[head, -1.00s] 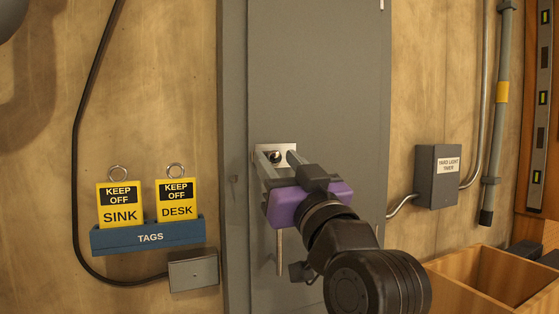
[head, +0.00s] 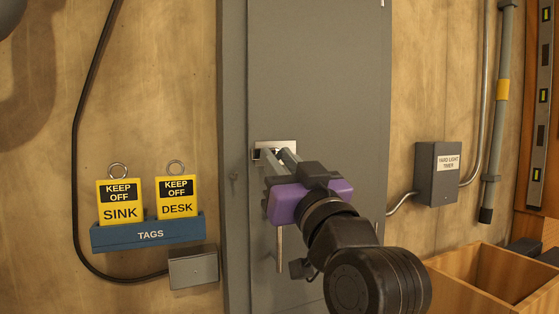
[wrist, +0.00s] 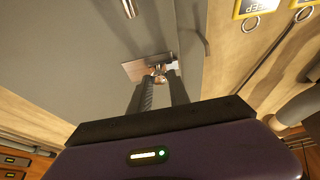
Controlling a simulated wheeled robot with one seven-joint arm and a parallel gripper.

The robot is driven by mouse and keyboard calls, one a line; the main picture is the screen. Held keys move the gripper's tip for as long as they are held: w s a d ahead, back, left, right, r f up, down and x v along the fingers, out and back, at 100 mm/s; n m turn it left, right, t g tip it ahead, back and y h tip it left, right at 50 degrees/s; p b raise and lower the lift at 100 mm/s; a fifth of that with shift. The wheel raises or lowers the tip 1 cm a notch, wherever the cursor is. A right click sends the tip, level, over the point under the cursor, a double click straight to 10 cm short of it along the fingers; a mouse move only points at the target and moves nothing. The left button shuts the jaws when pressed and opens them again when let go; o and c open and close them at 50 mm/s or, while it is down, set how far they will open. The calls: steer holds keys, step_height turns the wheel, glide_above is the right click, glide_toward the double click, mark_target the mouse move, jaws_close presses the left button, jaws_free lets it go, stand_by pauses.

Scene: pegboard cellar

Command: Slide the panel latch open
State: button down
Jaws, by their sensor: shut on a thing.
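The panel latch (head: 261,149) is a small light metal plate with a knob on the tall grey panel door (head: 320,80). It also shows in the wrist view (wrist: 134,70). My gripper (head: 279,153), with a purple body, reaches to the plate from the lower right. Its two grey fingers are shut on the latch knob (wrist: 159,73), which shows between the fingertips in the wrist view. In the head view the fingers hide most of the knob.
Yellow KEEP OFF tags, SINK (head: 120,203) and DESK (head: 177,198), hang in a blue TAGS holder (head: 150,234) left of the door.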

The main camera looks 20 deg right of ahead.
stand_by(0.8)
steer(key=shift+d, duration=1.7)
steer(key=c, duration=1.2)
jaws_free()
steer(key=shift+d, duration=0.15)
steer(key=shift+c, duration=0.2)
steer(key=b, duration=0.2)
glide_toward(287, 145)
steer(key=v, duration=0.3)
steer(key=shift+s+f, duration=0.1)
steer(key=shift+f, duration=0.05)
